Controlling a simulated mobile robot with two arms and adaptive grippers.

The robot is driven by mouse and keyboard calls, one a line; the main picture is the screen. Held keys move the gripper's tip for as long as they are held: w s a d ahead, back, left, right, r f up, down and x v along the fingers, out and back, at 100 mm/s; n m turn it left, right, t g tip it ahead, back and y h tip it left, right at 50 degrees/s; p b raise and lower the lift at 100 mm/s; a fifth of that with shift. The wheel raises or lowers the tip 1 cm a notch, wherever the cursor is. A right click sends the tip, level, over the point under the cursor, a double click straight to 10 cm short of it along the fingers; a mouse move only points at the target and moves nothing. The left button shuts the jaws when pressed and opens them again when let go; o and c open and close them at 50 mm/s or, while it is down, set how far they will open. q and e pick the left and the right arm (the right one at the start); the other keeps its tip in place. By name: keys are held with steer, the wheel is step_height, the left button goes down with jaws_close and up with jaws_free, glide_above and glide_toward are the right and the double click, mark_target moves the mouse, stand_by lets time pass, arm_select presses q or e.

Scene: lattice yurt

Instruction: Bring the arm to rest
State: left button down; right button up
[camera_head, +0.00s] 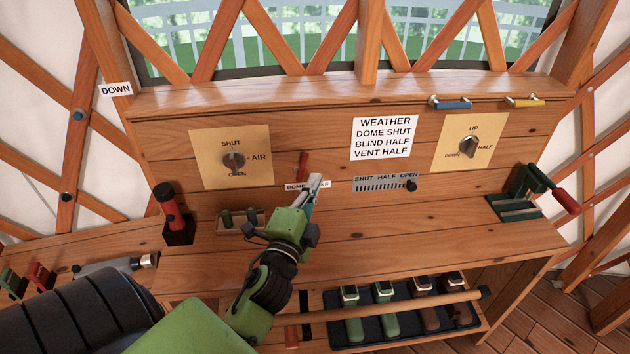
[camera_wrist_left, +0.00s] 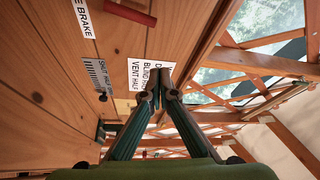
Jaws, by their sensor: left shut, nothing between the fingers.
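My left gripper (camera_head: 316,183) is on a green arm that comes in from the lower left over the wooden desk. Its fingers are shut with nothing between them, and they cover part of the "DOME BRAKE" label (camera_head: 293,187). The red brake handle (camera_head: 302,165) is just above and left of the fingertips. In the left wrist view the two fingers of my gripper (camera_wrist_left: 164,78) meet, and the red handle (camera_wrist_left: 130,13) is up at the left, apart from them. My right gripper is in neither view.
The back panel bears an air knob (camera_head: 233,160), a slider (camera_head: 411,185) and a blind knob (camera_head: 468,146). A red torch (camera_head: 167,203) stands at left, a small tray (camera_head: 229,229) lies near my wrist, and a red-handled device (camera_head: 538,190) is at right. The desk's right middle is clear.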

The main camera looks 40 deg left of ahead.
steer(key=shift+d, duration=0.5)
